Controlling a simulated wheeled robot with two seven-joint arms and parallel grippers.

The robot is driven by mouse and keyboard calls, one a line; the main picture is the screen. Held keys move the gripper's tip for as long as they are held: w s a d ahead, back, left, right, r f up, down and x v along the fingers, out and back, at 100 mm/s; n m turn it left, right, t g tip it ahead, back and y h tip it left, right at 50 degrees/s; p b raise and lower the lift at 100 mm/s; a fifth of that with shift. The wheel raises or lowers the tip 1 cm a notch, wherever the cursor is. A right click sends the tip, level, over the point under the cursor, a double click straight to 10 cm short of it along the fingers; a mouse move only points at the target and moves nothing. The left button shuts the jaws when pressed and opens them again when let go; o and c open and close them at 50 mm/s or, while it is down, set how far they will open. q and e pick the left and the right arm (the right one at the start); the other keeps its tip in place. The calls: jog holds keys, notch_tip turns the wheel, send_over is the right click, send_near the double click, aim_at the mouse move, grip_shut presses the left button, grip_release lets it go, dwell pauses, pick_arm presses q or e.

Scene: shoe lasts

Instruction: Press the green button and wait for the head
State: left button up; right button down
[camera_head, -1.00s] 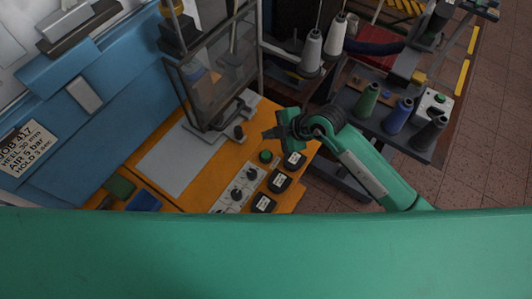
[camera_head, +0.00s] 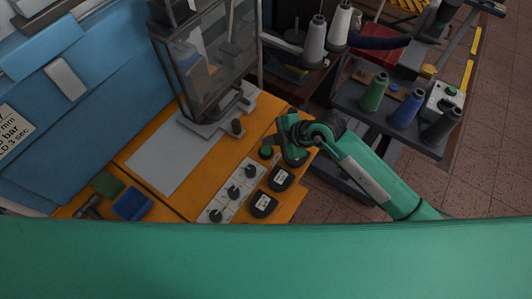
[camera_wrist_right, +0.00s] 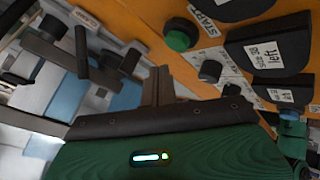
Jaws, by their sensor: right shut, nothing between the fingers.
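The green button (camera_head: 266,152) sits on the orange machine bed, at the top end of a pale control strip (camera_head: 229,195) with black knobs. In the right wrist view the green button (camera_wrist_right: 181,38) is beside a "START" label, above the fingers. My right gripper (camera_head: 277,139) is shut and empty. It is close to the button, on its upper right side in the head view; contact does not show. In the right wrist view its fingers (camera_wrist_right: 157,85) are together, apart from the button in the picture. The press behind its guard (camera_head: 214,72) stands further back. My left gripper is not in view.
Black labelled pads (camera_head: 280,178) lie right of the strip; my right gripper hides one in the head view. A blue block (camera_head: 132,204) and a grey plate (camera_head: 170,158) are left. A side cart (camera_head: 415,132) holds thread cones and a box with another green button (camera_head: 451,91).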

aim_at(262, 148)
jog(key=shift+f, duration=0.7)
jog(key=shift+f, duration=0.4)
dwell(1.3)
jog(key=shift+f, duration=0.55)
dwell(0.7)
jog(key=shift+r, duration=0.1)
jog(key=shift+r+p, duration=0.85)
jog(key=shift+p, duration=0.25)
notch_tip(262, 148, up, 5)
jog(key=p, duration=0.5)
jog(key=shift+p, duration=0.3)
